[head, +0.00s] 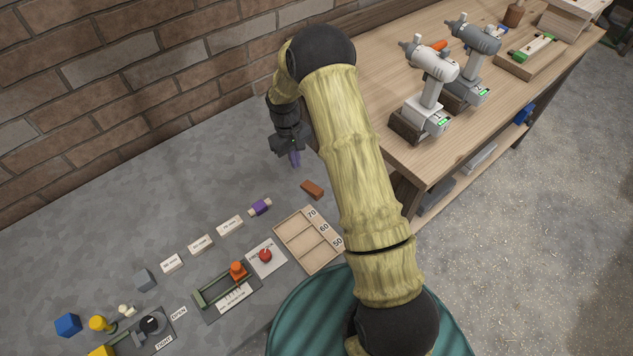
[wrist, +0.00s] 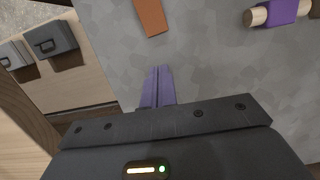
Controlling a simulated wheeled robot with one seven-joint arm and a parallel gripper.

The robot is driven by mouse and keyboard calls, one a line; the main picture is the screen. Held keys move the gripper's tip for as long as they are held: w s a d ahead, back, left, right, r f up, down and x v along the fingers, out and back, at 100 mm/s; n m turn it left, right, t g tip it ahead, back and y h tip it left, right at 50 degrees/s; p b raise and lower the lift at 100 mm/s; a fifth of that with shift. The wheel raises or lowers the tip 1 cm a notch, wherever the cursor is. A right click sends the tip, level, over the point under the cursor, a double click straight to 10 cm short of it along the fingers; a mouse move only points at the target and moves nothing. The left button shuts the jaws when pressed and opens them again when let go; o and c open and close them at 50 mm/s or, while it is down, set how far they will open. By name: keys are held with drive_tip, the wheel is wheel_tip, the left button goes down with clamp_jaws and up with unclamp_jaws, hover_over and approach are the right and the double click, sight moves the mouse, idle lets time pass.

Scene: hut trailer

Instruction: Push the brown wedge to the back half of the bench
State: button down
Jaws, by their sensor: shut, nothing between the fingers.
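The brown wedge (head: 312,190) lies on the grey bench (head: 190,130), to the right of the purple-wrapped cylinder and just behind the wooden tray. In the wrist view the wedge (wrist: 151,16) shows at the top, partly cut off by the frame edge. My gripper (head: 295,160) is behind the wedge in the head view, toward the brick wall. Its purple fingers (wrist: 158,88) are shut together and empty, pointing toward the wedge, with a clear gap between. My arm does not hide the wedge.
A purple-wrapped cylinder (head: 260,206) lies left of the wedge. A wooden tray (head: 306,240) marked 70, 60, 50 is in front. A red button (head: 265,255) and several labelled blocks stand further left. A wooden workbench (head: 400,70) with drills is at right. Bench toward the wall is clear.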

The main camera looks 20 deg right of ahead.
sight(317, 191)
drive_tip(key=s+d+p, duration=0.1)
drive_tip(key=s, duration=0.2)
drive_tip(key=s+d, duration=0.1)
drive_tip(key=s, duration=0.2)
drive_tip(key=s+d+p, duration=0.1)
drive_tip(key=s, duration=0.2)
drive_tip(key=shift+d+r+p, duration=0.15)
drive_tip(key=shift+d+p, duration=0.15)
drive_tip(key=shift+p, duration=0.05)
drive_tip(key=shift+s+f, duration=0.1)
drive_tip(key=shift+f, duration=0.85)
